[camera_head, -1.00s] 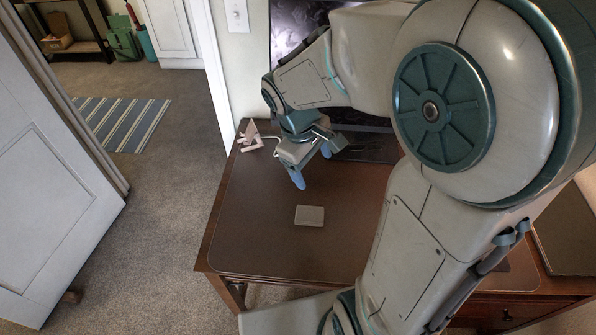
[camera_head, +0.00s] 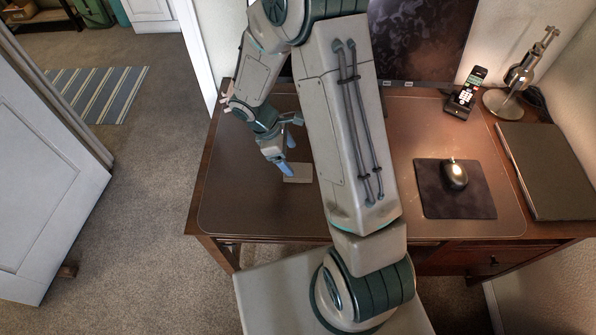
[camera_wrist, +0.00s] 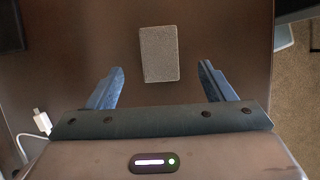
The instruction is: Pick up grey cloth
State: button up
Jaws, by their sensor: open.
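The grey cloth (camera_wrist: 159,54) is a small flat grey rectangle lying on the brown desk blotter. In the head view the cloth (camera_head: 298,174) lies on the left part of the desk, partly behind my gripper's fingers. My gripper (camera_head: 286,168) hangs above the desk with its blue fingers pointing down beside the cloth. In the wrist view my gripper (camera_wrist: 161,88) is open and empty, its two blue fingers wide apart, with the cloth ahead of and between their tips. Touching cannot be seen.
On the right of the desk (camera_head: 245,205) are a mouse (camera_head: 454,174) on a dark pad (camera_head: 430,203), a phone (camera_head: 466,90), a lamp (camera_head: 503,103) and a closed laptop (camera_head: 553,170). A monitor (camera_head: 425,45) stands at the back. A white cable (camera_wrist: 37,122) lies at left.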

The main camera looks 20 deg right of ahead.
aim_at(297, 170)
jog(key=shift+a+p+x, duration=0.15)
jog(key=shift+p+x, duration=0.1)
jog(key=shift+x, duration=1.5)
jog(key=shift+a+p+x, duration=0.15)
jog(key=shift+p+x, duration=0.05)
jog(key=shift+x, duration=1.55)
jog(key=shift+w+f, duration=0.1)
jog(key=shift+f, duration=0.05)
jog(key=c, duration=1)
